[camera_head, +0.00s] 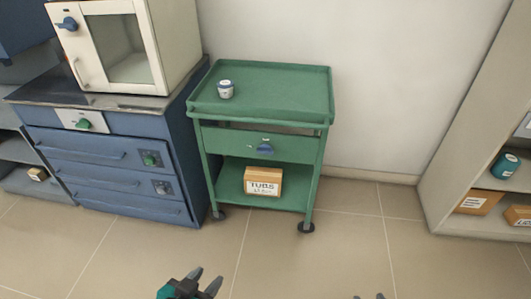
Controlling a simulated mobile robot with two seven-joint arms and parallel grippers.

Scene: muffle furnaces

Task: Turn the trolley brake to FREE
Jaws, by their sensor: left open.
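The green trolley (240,121) stands against the wall in the middle of the view. A blue knob or lever (264,149) sits on its front panel, with a small pale mark above it; I cannot read any brake label. Black casters show at the feet, the front right one (306,227) most clearly. My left gripper (206,278) is open and empty at the bottom edge, well in front of the trolley and apart from it. Only the tips of my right gripper (368,297) show at the bottom edge, also apart from the trolley.
A small white jar (225,89) stands on the trolley's top, and a box marked TUBS (263,182) on its lower shelf. A blue cabinet (110,170) carrying a cream furnace (165,40) stands close on the left. A shelf unit (455,150) is at right. The floor in front is clear.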

